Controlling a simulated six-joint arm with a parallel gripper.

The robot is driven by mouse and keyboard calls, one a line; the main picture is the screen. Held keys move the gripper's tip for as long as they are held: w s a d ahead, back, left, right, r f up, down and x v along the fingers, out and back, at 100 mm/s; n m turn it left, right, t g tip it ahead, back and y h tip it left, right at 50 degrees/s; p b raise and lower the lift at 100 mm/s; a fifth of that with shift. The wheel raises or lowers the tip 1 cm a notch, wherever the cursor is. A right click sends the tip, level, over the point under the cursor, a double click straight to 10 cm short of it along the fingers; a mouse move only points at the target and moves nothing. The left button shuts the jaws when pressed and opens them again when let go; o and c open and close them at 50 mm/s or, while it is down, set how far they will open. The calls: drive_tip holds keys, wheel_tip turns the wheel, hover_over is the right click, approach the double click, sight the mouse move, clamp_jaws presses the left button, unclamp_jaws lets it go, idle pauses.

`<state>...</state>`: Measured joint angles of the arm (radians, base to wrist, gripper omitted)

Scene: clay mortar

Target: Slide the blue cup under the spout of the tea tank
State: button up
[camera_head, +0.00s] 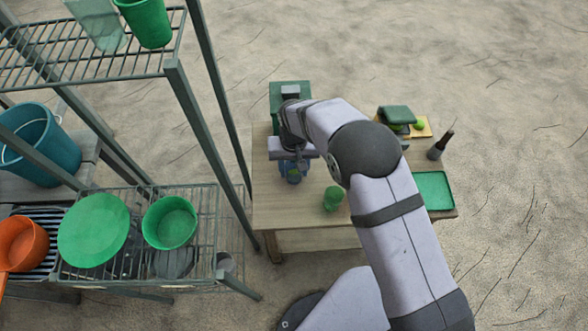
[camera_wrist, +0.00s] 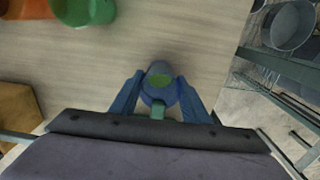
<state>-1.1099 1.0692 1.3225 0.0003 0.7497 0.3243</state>
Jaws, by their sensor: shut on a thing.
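The blue cup (camera_wrist: 158,73) stands on the wooden table between the two blue fingers of my gripper (camera_wrist: 160,97), which is shut on it. Something green shows at the cup's middle in the wrist view; I cannot tell what it is. In the head view the blue cup (camera_head: 293,176) is partly covered by my gripper (camera_head: 293,163). A green box-shaped thing, apparently the tea tank (camera_head: 280,92), stands at the table's back left, just behind my gripper. Its spout is hidden by my arm.
A green cup (camera_head: 333,199) stands right of the blue cup. An orange thing (camera_wrist: 28,8) shows in the wrist view's top-left corner. A green tray (camera_head: 433,190) and a dark bottle (camera_head: 440,146) are at the table's right. A wire shelf (camera_head: 205,200) rises close on the left.

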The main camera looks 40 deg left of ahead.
drive_tip(key=shift+f, duration=0.15)
idle(0.4)
drive_tip(key=o, duration=0.9)
drive_tip(key=shift+o, duration=0.6)
drive_tip(key=o, duration=0.4)
drive_tip(key=shift+c, duration=0.2)
drive_tip(key=shift+r, duration=0.2)
wheel_tip(320, 180, up, 8)
drive_tip(key=p, duration=0.5)
drive_tip(key=shift+f, duration=0.15)
